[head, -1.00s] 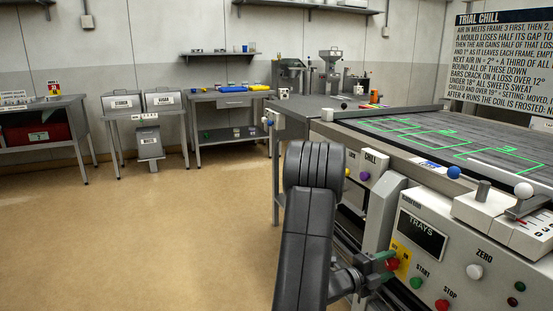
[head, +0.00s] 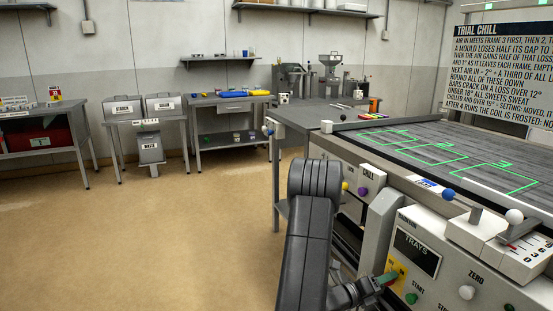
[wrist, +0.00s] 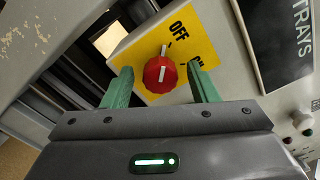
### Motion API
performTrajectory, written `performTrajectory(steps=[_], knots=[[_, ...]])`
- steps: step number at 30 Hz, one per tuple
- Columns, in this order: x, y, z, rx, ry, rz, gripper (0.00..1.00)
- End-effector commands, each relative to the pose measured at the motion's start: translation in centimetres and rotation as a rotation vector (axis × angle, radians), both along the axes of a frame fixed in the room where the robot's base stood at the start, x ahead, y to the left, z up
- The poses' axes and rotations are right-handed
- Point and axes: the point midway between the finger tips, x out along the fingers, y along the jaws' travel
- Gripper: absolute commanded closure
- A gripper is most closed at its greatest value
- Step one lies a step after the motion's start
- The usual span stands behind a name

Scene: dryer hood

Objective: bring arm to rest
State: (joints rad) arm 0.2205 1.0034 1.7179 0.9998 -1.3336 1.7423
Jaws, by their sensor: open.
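In the wrist view, my gripper (wrist: 161,84) is open, with one green finger on each side of a red knob (wrist: 159,74). A gap shows between the knob and each finger, so the knob is not gripped. The knob sits on a yellow plate (wrist: 142,54) marked OFF and ON, and its white pointer lies toward the OFF side. In the head view, my gripper (head: 386,280) is low at the front of the white control panel (head: 445,257). The knob itself is hidden or too small to tell there.
A green START button (head: 411,298), a ZERO knob (head: 466,292) and the TRAYS display (head: 416,250) are to the right of my gripper. A blue-ended lever (head: 448,195) sticks out above. The conveyor top (head: 430,150) lies behind. Open floor (head: 140,240) is on the left.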

Motion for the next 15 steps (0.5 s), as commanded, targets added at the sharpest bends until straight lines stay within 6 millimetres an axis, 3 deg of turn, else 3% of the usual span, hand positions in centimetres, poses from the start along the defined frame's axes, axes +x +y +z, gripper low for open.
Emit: performTrajectory(steps=[15], knots=[[-0.02, -0.01, 0.13, 0.086, -0.208, 0.0, 0.47]])
